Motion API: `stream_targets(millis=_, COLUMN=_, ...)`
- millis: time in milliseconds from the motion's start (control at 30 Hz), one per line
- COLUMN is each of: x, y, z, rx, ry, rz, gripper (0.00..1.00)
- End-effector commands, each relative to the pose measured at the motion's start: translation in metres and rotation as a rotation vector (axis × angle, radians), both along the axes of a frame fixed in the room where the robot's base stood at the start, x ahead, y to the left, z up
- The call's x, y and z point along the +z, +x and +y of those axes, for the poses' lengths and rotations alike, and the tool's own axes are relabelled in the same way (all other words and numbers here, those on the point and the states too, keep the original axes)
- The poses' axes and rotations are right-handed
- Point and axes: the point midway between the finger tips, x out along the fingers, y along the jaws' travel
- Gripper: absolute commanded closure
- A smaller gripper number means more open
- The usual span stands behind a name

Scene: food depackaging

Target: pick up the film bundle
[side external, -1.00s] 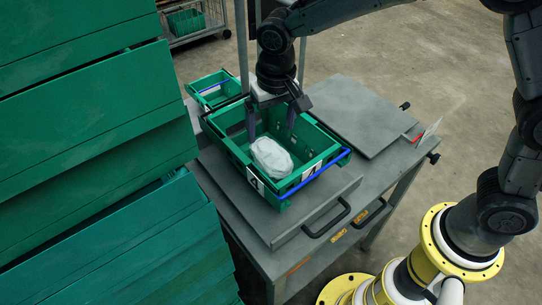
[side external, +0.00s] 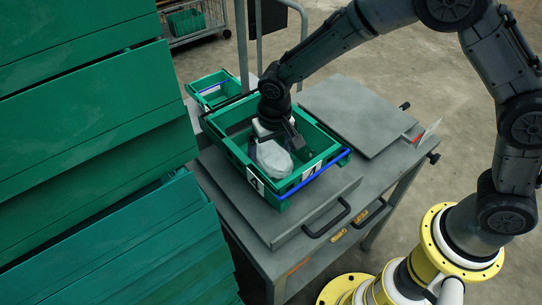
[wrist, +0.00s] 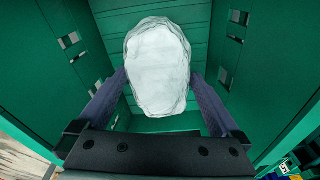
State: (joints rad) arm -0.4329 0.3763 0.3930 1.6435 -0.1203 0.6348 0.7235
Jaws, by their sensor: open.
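The film bundle (side external: 273,157) is a pale, whitish rounded lump lying in the green crate (side external: 315,137) on the cart. In the wrist view the bundle (wrist: 158,65) is at the upper middle, between and beyond my fingers. My gripper (wrist: 160,80) is open, with one dark finger on each side of the bundle's lower part. I cannot tell whether the fingers touch it. In the side view my gripper (side external: 271,143) is down inside the crate at the bundle, and its fingertips are hidden.
The crate walls stand close around my gripper, with a blue bar (side external: 315,172) along the front right edge. A smaller green crate (side external: 215,88) stands behind it. A grey flat panel (side external: 358,115) lies right of the crate. Stacked green crates (side external: 90,110) rise at the left.

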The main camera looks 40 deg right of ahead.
Motion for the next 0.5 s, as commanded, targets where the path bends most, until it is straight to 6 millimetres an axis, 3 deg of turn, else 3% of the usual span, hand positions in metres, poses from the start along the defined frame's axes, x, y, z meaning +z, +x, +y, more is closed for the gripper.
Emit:
stream_targets(millis=67, x=0.0003, y=0.0, z=0.0, rx=0.0, ry=0.0, rz=0.0, gripper=0.0)
stream_targets(millis=433, x=0.0007, y=0.0, z=0.0001, rx=0.0, ry=0.0, rz=0.0, gripper=0.65)
stream_targets(millis=500, x=0.0008, y=0.0, z=0.0002, rx=0.0, ry=0.001, rz=-0.001, gripper=0.67)
